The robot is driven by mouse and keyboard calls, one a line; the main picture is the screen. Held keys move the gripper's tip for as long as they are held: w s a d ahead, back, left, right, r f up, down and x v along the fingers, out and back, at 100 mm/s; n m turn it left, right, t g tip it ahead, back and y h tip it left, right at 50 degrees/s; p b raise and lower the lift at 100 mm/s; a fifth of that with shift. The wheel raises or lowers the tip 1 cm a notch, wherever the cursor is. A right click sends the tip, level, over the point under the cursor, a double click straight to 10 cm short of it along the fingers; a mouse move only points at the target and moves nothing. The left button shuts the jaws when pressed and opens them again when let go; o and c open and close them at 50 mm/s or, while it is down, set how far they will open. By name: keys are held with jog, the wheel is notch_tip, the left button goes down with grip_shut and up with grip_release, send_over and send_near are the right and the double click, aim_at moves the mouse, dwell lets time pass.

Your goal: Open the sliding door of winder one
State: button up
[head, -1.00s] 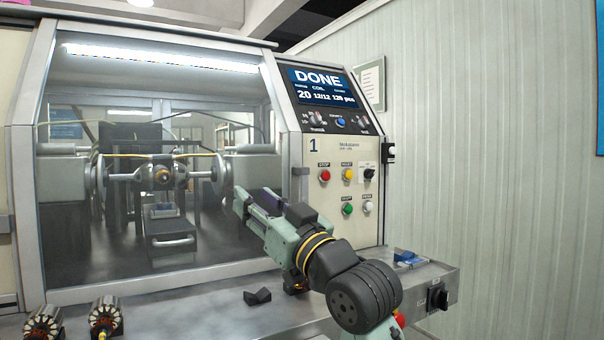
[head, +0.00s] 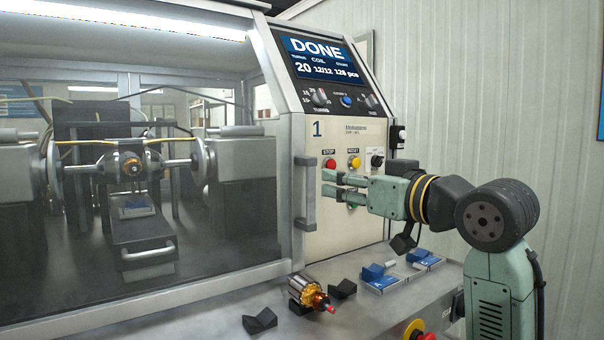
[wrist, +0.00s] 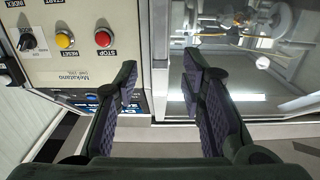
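Winder one (head: 345,225) has a large "1" on its cream panel and a screen reading DONE. Its sliding door (head: 230,240) is a clear pane in a grey frame and stands shut. The door's upright grey bar handle (head: 304,195) is at the pane's right edge. My gripper (head: 328,184) is open and empty, just right of the handle in the head view, with its fingers pointing left, in front of the panel. In the wrist view the metal door edge (wrist: 160,50) shows between the spread fingers. I cannot tell the exact gap to the handle.
A copper-wound armature (head: 306,291) and black V-blocks (head: 260,321) lie on the ledge below the door. Blue-and-white blocks (head: 379,278) sit to their right. A red stop button (head: 415,331) is at the front. Panel buttons (head: 354,163) are close behind my gripper.

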aim_at(313, 175)
jog(key=p+x, duration=0.2)
jog(key=x, duration=0.8)
jog(key=shift+p, duration=0.4)
grip_shut()
